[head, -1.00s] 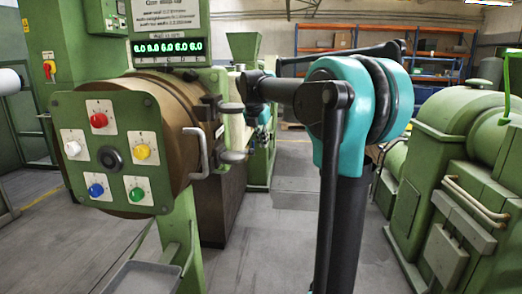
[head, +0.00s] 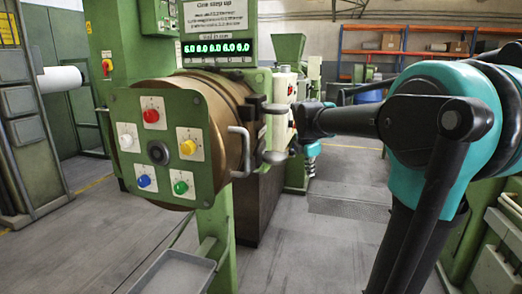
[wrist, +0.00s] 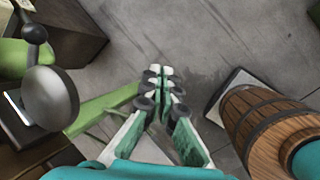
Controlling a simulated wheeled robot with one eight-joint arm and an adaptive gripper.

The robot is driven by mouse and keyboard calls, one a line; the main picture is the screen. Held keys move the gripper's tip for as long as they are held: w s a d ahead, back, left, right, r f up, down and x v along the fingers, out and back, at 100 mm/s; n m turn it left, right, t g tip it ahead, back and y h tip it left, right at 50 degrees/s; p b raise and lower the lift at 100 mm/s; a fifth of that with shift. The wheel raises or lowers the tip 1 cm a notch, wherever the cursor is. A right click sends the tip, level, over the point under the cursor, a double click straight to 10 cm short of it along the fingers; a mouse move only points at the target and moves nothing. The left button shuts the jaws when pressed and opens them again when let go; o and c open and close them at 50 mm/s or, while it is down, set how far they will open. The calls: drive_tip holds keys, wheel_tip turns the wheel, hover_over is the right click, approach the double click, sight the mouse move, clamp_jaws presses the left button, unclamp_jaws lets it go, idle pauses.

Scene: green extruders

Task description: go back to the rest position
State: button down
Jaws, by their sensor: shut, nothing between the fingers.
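My gripper (wrist: 162,76) is in the middle of the wrist view, its fingers together with nothing between them, above bare grey floor. In the head view my teal and black arm fills the right side. Its dark end reaches left toward the green extruder's handles, and I cannot make out the fingertips there. The green control panel (head: 127,106) on the brown drum stands to the left of my arm. It carries red, white, yellow, blue and green knobs, and a display (head: 216,49) with green digits above.
A dark round knob (wrist: 50,98) is at left. A grey tray (head: 175,273) sits low below the panel. Orange shelves (head: 400,53) stand at the back. Clear floor (head: 325,235) lies between the extruder and my arm.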

drive_tip(key=s+f+m+y, duration=0.2)
drive_tip(key=s+f+m, duration=1.9)
drive_tip(key=s+f, duration=0.3)
drive_tip(key=shift+s+a, duration=0.4)
drive_tip(key=shift+s, duration=0.4)
drive_tip(key=c, duration=2.3)
unclamp_jaws()
drive_tip(key=shift+r, duration=0.1)
